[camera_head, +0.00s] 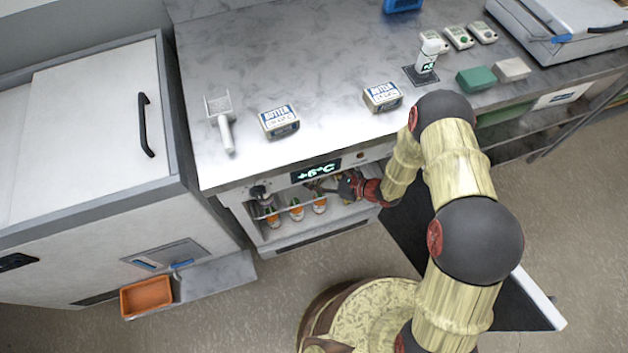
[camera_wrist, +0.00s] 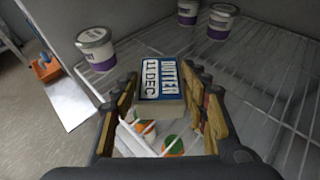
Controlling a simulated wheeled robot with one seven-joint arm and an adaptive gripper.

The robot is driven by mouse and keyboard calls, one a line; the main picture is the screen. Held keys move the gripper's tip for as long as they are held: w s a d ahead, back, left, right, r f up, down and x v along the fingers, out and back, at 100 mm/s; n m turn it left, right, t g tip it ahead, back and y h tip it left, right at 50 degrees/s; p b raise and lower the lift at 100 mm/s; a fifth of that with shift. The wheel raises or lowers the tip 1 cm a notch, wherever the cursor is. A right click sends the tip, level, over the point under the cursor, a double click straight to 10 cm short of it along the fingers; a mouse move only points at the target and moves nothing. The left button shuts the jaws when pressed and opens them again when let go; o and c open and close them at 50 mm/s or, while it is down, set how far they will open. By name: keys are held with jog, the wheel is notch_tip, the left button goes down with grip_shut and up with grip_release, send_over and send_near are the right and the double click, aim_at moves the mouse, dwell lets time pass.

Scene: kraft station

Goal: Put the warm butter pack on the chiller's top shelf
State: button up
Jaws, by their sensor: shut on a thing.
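My gripper (camera_wrist: 162,84) is inside the open chiller (camera_head: 318,246), at the level of its upper wire shelf (camera_wrist: 255,108). It is shut on a butter pack (camera_wrist: 160,78) with a blue and white label reading "BUTTER 11 DEC". The pack lies between both fingers, over or on the wire shelf; I cannot tell whether it touches the wires. In the head view my gripper (camera_head: 347,188) reaches in under the "+6°C" display (camera_head: 316,171), and the held pack cannot be made out there. Two other butter packs stand on the counter, one at left (camera_head: 280,122) and one further right (camera_head: 382,97).
White tubs stand on the shelf, one at left (camera_wrist: 95,48) and two at the back (camera_wrist: 221,20). Bottles with orange and green (camera_head: 296,210) stand lower down. The chiller door (camera_head: 520,300) hangs open at right. Bare wire shelf lies right of the pack.

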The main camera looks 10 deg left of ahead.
jog(key=f, duration=0.1)
jog(key=f+b, duration=0.1)
jog(key=w+f+b, duration=0.1)
jog(key=shift+a+f, duration=0.25)
jog(key=shift+f, duration=0.1)
jog(key=shift+s+r, duration=0.1)
jog(key=shift+r, duration=0.05)
jog(key=o, duration=1.3)
jog(key=shift+o, duration=0.2)
